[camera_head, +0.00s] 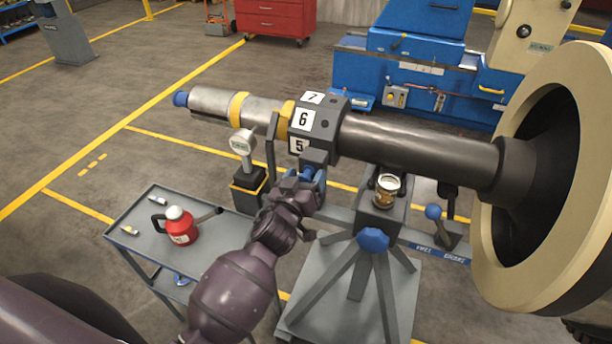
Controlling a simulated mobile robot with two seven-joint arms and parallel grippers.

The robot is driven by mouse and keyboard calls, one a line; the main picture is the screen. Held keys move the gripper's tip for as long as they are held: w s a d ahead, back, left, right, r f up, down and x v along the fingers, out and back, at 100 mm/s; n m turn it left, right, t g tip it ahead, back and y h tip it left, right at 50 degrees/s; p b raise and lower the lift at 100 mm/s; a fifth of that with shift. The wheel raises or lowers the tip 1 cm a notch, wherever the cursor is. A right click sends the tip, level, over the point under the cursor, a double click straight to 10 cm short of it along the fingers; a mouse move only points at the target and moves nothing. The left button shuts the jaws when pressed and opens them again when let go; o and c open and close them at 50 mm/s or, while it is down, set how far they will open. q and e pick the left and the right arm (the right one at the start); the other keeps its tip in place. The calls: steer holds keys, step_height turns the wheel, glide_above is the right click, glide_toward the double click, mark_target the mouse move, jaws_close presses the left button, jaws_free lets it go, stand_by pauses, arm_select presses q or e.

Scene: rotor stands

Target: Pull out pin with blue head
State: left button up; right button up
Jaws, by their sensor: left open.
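A dark shaft (420,145) runs across the view, with a numbered block (333,125) showing 5, 6 and 7 around it. Blue parts (307,174) show just below this block, at my left gripper (298,188). The gripper is open, with its fingers close to these blue parts; I cannot tell whether they touch. The gripper partly hides them, so I cannot make out a pin's shape there. Other blue heads are a round end (180,99) at the shaft's left tip, a faceted knob (373,240) on the stand, and a lever ball (433,211). My right gripper is not in view.
A grey cart (150,258) with a red jug (180,227) stands at the left. A dial gauge (243,143) stands behind the gripper. A large cream rotor disc (580,100) fills the right side. The grey stand (330,285) is below. Open floor lies at the upper left.

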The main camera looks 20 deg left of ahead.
arm_select(q)
steer(key=shift+w, duration=0.2)
jaws_close()
steer(key=s+p, duration=0.1)
steer(key=s, duration=0.2)
steer(key=shift+s, duration=0.2)
stand_by(0.5)
steer(key=shift+c, duration=1.6)
jaws_free()
steer(key=o, duration=0.3)
steer(key=shift+s, duration=0.2)
steer(key=shift+s+a+b, duration=0.15)
steer(key=shift+s+b, duration=0.35)
steer(key=shift+s, duration=4.8)
